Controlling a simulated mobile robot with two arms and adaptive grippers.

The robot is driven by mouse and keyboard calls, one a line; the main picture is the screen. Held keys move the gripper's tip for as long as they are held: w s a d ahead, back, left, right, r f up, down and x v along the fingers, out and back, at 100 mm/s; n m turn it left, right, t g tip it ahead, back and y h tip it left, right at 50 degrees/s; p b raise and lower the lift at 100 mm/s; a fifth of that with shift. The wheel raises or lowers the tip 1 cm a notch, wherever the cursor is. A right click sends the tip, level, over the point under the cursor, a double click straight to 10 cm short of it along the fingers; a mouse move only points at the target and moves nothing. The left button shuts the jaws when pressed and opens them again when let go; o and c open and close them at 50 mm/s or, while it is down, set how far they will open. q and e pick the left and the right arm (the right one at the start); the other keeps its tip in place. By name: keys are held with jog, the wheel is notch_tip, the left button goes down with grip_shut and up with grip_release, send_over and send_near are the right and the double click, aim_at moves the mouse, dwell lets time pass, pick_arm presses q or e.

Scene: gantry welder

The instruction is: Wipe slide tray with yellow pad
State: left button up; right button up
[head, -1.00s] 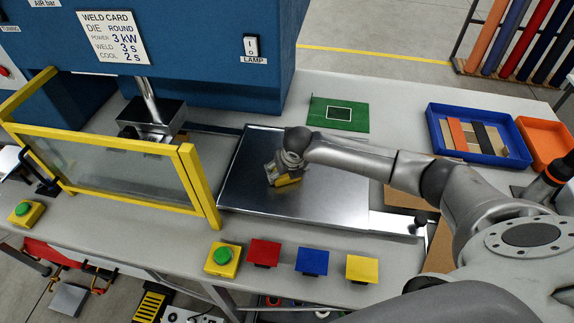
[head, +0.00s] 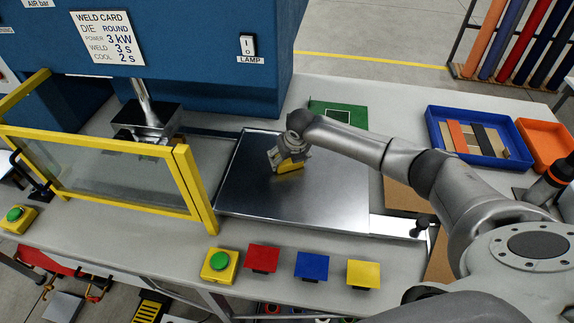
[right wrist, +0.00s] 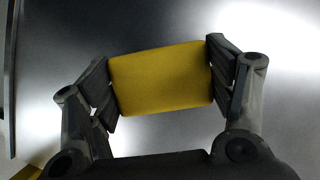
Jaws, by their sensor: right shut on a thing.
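The slide tray (head: 330,195) is a flat shiny metal plate in the middle of the bench in the head view. My right gripper (head: 284,162) is over the tray, left of its centre and toward the back. It is shut on the yellow pad (head: 291,166). In the right wrist view the yellow pad (right wrist: 162,78) sits between both fingers of the right gripper (right wrist: 160,80), with the metal surface behind it. The pad is at or very close to the tray; I cannot tell if it touches. My left gripper is not in view.
A yellow-framed clear guard (head: 105,175) stands left of the tray, by the blue welder (head: 190,50). A green plate (head: 342,112) lies behind. A blue bin (head: 470,118) and an orange bin (head: 545,145) are at right. Red (head: 262,257), blue (head: 312,265) and yellow (head: 363,273) squares stand in front.

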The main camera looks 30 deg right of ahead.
jog(key=shift+w+d, duration=0.4)
jog(key=shift+w, duration=0.1)
notch_tip(320, 180, up, 5)
jog(key=p, duration=0.4)
jog(key=shift+f, duration=0.15)
jog(key=shift+r+p, duration=0.6)
jog(key=shift+r, duration=0.2)
jog(key=shift+f, duration=0.1)
jog(key=shift+r, duration=1.55)
